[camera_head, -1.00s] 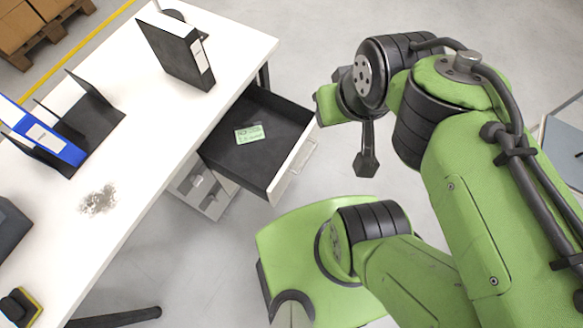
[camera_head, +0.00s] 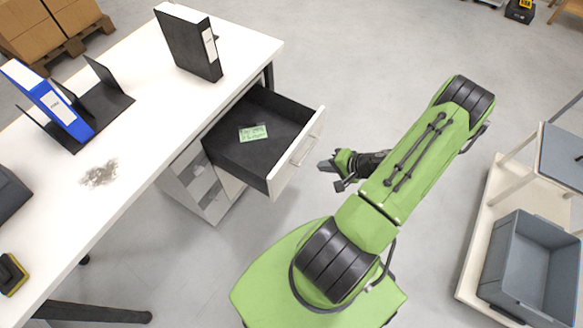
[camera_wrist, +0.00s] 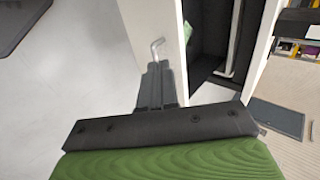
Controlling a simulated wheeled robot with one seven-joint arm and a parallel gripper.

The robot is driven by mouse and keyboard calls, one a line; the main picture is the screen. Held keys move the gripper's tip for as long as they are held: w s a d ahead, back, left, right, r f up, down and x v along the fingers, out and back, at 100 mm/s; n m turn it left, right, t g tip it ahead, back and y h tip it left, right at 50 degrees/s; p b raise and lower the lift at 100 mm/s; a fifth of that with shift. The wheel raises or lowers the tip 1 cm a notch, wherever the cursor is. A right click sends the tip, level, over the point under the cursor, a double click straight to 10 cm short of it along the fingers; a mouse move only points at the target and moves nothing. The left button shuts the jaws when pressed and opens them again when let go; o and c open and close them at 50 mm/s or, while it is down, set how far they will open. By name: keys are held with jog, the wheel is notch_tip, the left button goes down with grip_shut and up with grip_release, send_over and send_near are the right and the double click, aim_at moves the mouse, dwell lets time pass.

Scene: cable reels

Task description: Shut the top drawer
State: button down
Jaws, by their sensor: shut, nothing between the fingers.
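The top drawer (camera_head: 232,158) is pulled out from under the white desk, with its dark interior showing and a green-and-white packet (camera_head: 253,132) lying inside. Its white front (camera_head: 297,155) carries a pale bar handle (camera_head: 306,149). In the wrist view the drawer front (camera_wrist: 158,32) and bent handle (camera_wrist: 157,47) are just beyond my fingers. My gripper (camera_head: 327,166) is shut and empty, to the right of the drawer front and pointing at it, apart from it in the head view. In the wrist view my fingers (camera_wrist: 156,72) are together; whether they touch the handle cannot be told.
The white desk (camera_head: 150,110) holds a black binder (camera_head: 190,42), a blue binder (camera_head: 48,101) in a black stand, and grey shavings (camera_head: 99,174). Lower drawers (camera_head: 192,180) sit under the desk. A grey bin (camera_head: 530,265) stands on a shelf at the right. Floor around the drawer is clear.

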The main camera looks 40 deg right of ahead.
aim_at(286, 161)
jog(key=b+x, duration=0.1)
jog(key=x, duration=0.3)
jog(key=w+r+x, duration=0.1)
jog(key=x, duration=0.3)
jog(key=b+x, duration=0.1)
jog(key=x, duration=0.3)
jog(key=shift+w+a+r+b, duration=0.3)
jog(key=shift+r+b, duration=0.05)
jog(key=shift+w+a, duration=0.1)
jog(key=shift+w, duration=0.25)
